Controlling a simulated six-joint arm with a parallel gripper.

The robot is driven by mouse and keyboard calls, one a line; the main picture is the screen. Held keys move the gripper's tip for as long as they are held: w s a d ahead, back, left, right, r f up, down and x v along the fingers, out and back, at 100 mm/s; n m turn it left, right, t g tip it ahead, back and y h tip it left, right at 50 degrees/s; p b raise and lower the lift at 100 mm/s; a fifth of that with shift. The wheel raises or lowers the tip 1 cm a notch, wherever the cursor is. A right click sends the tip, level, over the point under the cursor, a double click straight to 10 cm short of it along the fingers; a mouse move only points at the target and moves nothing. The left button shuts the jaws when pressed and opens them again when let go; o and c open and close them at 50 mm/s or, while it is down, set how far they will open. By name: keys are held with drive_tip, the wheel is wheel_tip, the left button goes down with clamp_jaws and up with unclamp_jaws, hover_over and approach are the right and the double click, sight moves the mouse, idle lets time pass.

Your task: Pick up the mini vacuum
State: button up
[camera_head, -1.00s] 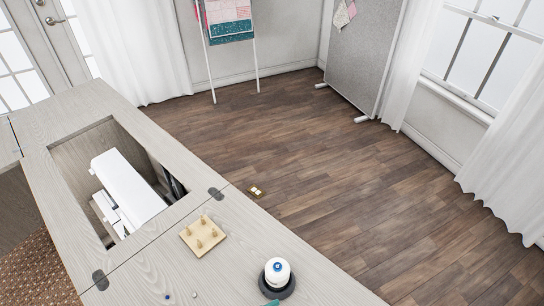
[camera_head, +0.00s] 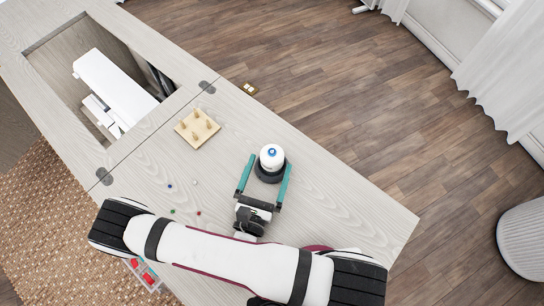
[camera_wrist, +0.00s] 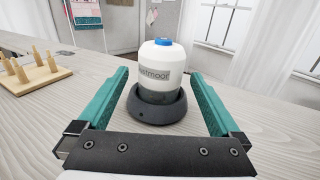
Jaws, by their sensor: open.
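The mini vacuum (camera_head: 271,157) stands upright on the cabinet top, a white round body with a blue button on top and a dark grey base. It also shows in the wrist view (camera_wrist: 156,75), with lettering on its side. My gripper (camera_head: 265,176) is open, with teal fingers on the left and right of the vacuum. In the wrist view my gripper (camera_wrist: 163,92) has its fingers apart, reaching along both sides of the dark base. I see gaps between the fingers and the base, and nothing is held.
A wooden peg board (camera_head: 197,128) lies to the left of the vacuum. A white sewing machine (camera_head: 115,88) sits in the cabinet's recess (camera_head: 50,38). Several tiny coloured bits, one red (camera_head: 199,213), lie left of my gripper. The cabinet top (camera_head: 340,205) is clear on the right.

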drive_tip(key=x, duration=0.3)
drive_tip(key=shift+w+d, duration=0.1)
clamp_jaws()
idle(0.4)
